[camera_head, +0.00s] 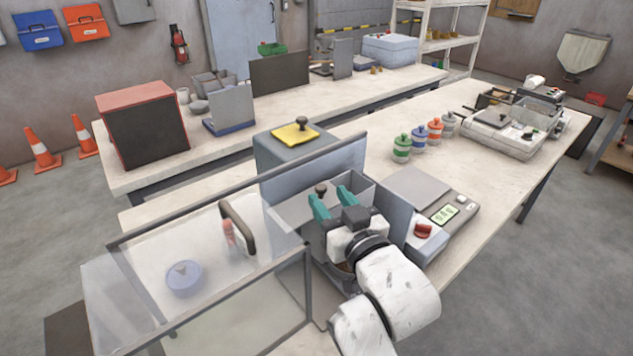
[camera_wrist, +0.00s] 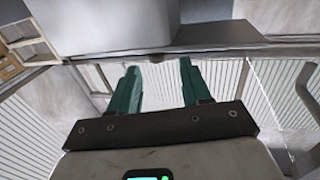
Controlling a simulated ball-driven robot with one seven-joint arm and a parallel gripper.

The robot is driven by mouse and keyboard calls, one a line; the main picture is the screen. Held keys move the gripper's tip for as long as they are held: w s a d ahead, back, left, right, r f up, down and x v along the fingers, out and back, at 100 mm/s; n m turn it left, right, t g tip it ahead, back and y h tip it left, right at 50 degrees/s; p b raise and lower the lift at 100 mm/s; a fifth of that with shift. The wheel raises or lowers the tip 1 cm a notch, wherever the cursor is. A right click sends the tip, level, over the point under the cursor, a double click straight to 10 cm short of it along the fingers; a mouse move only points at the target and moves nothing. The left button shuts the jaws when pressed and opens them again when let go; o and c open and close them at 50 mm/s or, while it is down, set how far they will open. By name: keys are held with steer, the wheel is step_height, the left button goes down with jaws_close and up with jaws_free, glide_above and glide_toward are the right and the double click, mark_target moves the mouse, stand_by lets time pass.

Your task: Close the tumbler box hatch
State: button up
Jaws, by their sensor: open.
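A clear-walled box with dark frame edges (camera_head: 308,275) fills the lower left of the head view. A see-through panel with a curved dark handle (camera_head: 238,228) belongs to it; I cannot tell surely how far this panel stands open. A blue lidded pot (camera_head: 184,278) and a small red-and-white item (camera_head: 229,237) show through the clear walls. My gripper (camera_head: 334,203) is to the right of the handle, over a grey open-topped bin (camera_head: 290,212). Its teal fingers are apart and empty. The wrist view shows my gripper (camera_wrist: 158,85) open, with a dark knob (camera_wrist: 156,57) beyond the fingertips.
A scale (camera_head: 430,195), a red-knobbed unit (camera_head: 424,232) and several lidded jars (camera_head: 402,148) lie to the right. The bench's right middle has bare room.

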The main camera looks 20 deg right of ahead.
mark_target(324, 190)
steer(key=shift+w+p, duration=0.4)
steer(key=shift+w, duration=2.15)
steer(key=shift+c, duration=0.4)
jaws_close()
